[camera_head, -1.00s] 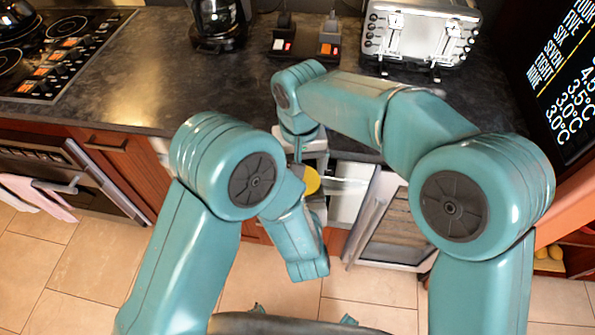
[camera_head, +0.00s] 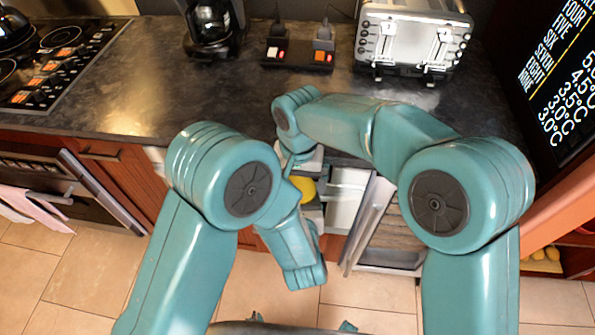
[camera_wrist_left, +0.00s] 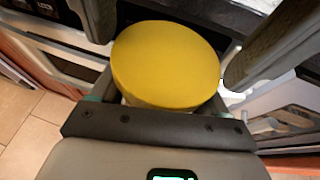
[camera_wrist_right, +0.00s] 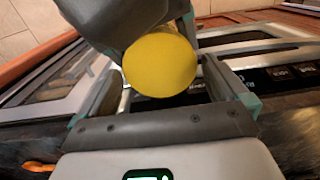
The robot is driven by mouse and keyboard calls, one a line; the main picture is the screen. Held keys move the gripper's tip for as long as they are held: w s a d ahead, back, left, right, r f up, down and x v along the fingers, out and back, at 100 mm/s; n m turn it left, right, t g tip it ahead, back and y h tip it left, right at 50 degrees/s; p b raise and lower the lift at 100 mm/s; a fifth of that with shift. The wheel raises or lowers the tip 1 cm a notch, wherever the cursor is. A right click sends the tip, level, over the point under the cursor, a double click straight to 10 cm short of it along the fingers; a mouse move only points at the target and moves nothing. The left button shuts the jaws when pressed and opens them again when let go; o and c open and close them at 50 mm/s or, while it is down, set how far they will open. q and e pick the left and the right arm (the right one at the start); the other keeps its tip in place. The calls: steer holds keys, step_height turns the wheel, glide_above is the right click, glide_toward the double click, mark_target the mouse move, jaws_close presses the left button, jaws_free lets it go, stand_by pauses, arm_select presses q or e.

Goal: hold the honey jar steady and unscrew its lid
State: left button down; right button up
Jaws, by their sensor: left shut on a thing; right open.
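The honey jar shows mainly as its round yellow lid (camera_head: 303,189), which also shows large in the left wrist view (camera_wrist_left: 166,65) and the right wrist view (camera_wrist_right: 159,64). The jar body is mostly hidden under the lid and by the grippers. My left gripper (camera_head: 311,212) is shut on the jar below the lid. My right gripper (camera_wrist_right: 166,82) is open, with one finger on each side of the lid. I cannot tell whether those fingers touch it.
A pale open drawer (camera_head: 347,200) is just right of the jar, below the counter edge. On the dark counter (camera_head: 130,95) stand a coffee maker (camera_head: 213,30), a switch block (camera_head: 297,55) and a toaster (camera_head: 412,40). A cooktop (camera_head: 50,60) is at the left. The counter's middle is clear.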

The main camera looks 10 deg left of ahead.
steer(key=shift+f, duration=0.1)
steer(key=c, duration=0.9)
steer(key=n, duration=1)
